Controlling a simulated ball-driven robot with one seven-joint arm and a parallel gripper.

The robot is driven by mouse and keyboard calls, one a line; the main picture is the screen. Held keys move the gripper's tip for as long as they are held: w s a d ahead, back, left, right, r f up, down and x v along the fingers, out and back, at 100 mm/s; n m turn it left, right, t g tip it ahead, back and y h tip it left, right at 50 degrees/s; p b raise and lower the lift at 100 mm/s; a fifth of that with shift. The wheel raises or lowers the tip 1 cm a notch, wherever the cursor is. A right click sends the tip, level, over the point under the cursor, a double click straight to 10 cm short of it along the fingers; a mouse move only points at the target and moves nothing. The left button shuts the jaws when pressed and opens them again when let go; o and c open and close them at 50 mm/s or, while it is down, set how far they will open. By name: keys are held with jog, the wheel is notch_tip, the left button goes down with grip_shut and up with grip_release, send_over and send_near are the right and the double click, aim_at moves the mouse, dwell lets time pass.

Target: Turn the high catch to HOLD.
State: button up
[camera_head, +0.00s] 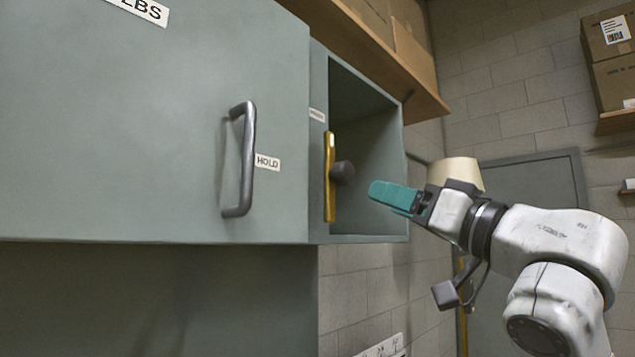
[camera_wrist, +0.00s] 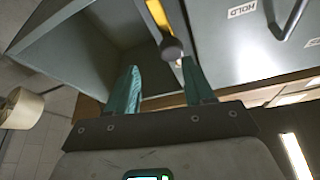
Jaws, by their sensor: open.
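The catch is a yellow bar (camera_head: 329,178) with a dark round knob (camera_head: 343,173), at the left edge of an open cabinet compartment. The bar stands upright in the head view. A HOLD label (camera_head: 267,162) is on the door to its left, and a smaller label (camera_head: 317,115), too small to read, is above it. My gripper (camera_head: 392,195) has teal fingers and is right of the knob, apart from it in the head view. In the wrist view my gripper (camera_wrist: 165,88) is open and empty, with the knob (camera_wrist: 171,48) beyond the fingertips, nearer the right finger. The yellow bar (camera_wrist: 158,14) shows behind it.
A grey-green cabinet door (camera_head: 130,130) with a dark handle (camera_head: 247,160) is left of the catch. The open compartment (camera_head: 370,110) is empty where visible. A wooden shelf (camera_head: 425,100) with boxes runs above. A lamp shade (camera_head: 456,171) shows behind my arm.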

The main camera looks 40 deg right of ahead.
aim_at(349, 178)
jog(key=shift+n+y, duration=0.3)
jog(key=shift+y, duration=0.1)
jog(key=p+x, duration=0.1)
jog(key=x, duration=0.2)
jog(key=p+x, duration=0.1)
jog(key=x, duration=0.3)
jog(key=a+r+p+x, duration=0.1)
jog(key=x, duration=0.3)
jog(key=shift+s+p, duration=0.15)
jog(key=shift+p, duration=0.2)
grip_shut()
